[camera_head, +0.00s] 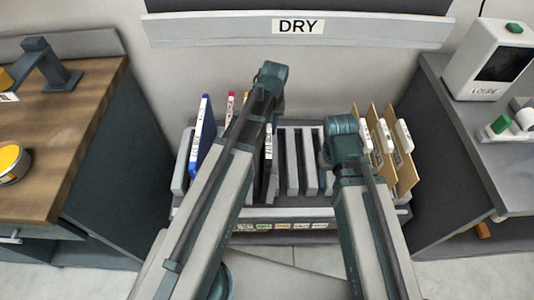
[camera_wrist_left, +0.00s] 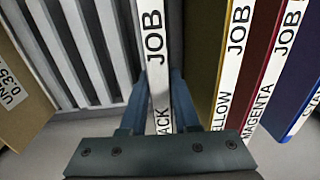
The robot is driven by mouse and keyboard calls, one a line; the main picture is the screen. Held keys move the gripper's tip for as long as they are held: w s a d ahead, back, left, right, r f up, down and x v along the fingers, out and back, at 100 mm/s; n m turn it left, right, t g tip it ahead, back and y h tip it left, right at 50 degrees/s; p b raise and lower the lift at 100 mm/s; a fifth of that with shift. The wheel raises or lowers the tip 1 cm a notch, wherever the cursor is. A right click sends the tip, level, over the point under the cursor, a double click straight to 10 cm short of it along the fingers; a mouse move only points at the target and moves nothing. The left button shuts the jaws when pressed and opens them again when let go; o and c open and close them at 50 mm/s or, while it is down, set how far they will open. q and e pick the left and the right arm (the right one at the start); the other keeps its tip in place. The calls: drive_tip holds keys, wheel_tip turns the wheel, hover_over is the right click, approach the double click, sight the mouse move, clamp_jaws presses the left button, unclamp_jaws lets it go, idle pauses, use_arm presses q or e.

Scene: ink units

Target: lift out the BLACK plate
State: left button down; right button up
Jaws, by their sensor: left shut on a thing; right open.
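The black plate, with a white edge label reading JOB and the end of BLACK, runs up the middle of the left wrist view (camera_wrist_left: 158,65). My left gripper (camera_wrist_left: 158,105) is shut on it, one blue-grey finger on each side of the label. In the head view the black plate (camera_head: 267,150) stands upright in the grey rack (camera_head: 290,212), partly hidden by my left arm. My left gripper (camera_head: 265,105) is above it there, its fingers hard to make out. My right gripper (camera_head: 338,148) is open over the rack's right part, its fingers mostly hidden by the arm.
A blue plate (camera_head: 201,130) and a red-labelled plate (camera_head: 230,108) stand left of it. Yellow, magenta and blue plates are close beside it in the left wrist view. Empty slots (camera_head: 300,160) lie to its right, then tan cards (camera_head: 405,170). Counters flank the rack.

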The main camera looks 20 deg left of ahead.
use_arm(q)
wheel_tip(320, 180, up, 10)
drive_tip(key=p, duration=0.9)
drive_tip(key=shift+r+p, duration=0.2)
drive_tip(key=shift+p, duration=0.15)
drive_tip(key=shift+f, duration=0.1)
drive_tip(key=shift+s+d+f, duration=0.1)
